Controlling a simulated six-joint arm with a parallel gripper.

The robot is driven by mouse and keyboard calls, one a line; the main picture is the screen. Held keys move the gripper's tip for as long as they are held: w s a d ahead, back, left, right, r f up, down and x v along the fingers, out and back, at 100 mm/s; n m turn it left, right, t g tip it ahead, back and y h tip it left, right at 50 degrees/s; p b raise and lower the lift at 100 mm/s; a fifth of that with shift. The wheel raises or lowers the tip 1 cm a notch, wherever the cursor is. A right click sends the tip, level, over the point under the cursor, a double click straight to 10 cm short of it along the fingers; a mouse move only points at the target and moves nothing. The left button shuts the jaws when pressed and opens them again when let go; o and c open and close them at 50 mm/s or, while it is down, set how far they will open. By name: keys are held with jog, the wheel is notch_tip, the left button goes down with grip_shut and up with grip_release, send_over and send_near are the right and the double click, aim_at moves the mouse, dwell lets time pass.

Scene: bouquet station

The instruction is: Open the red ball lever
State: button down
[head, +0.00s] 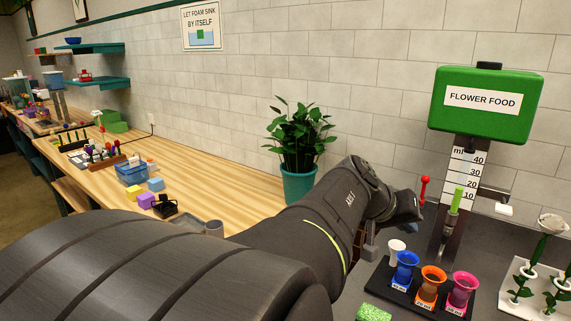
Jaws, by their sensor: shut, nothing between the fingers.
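A red ball lever (424,188) stands upright just left of the flower food dispenser's scale, its red ball at the top of a red stem. My gripper (415,205) is at the end of my dark arm, right by the foot of the lever. It is shut and empty; its fingers are small and mostly hidden by my wrist. I cannot tell whether it touches the lever. The green flower food dispenser (484,122) hangs on the wall above a white ml scale (464,172) with a light green column in front.
Blue (405,268), orange (431,287) and pink (462,291) vases stand on a black tray below. A white cup (397,250) is beside them. White flowers (552,224) stand at right. A potted plant (299,140) is behind my arm. My arm hides much of the counter.

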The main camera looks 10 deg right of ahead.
jog(key=w+d+r+n+g+h, duration=0.1)
jog(key=w+d+r+g+h, duration=0.1)
jog(key=w+d, duration=0.65)
jog(key=w+d+f+g+h, duration=0.1)
jog(key=w+f+g+h, duration=0.1)
jog(key=w, duration=0.9)
jog(key=w+d+f+g+h, duration=0.1)
jog(key=w+g+h, duration=0.2)
jog(key=w, duration=0.8)
jog(key=shift+w+d+f+g+h, duration=0.3)
jog(key=shift+f+h, duration=0.1)
jog(key=shift+h, duration=0.6)
jog(key=x, duration=1)
jog(key=shift+s+a+f, duration=0.2)
jog(key=shift+s+a, duration=0.35)
jog(key=shift+s, duration=0.3)
jog(key=shift+s+a+f, duration=0.25)
jog(key=shift+s+a, duration=0.35)
jog(key=shift+s, duration=0.2)
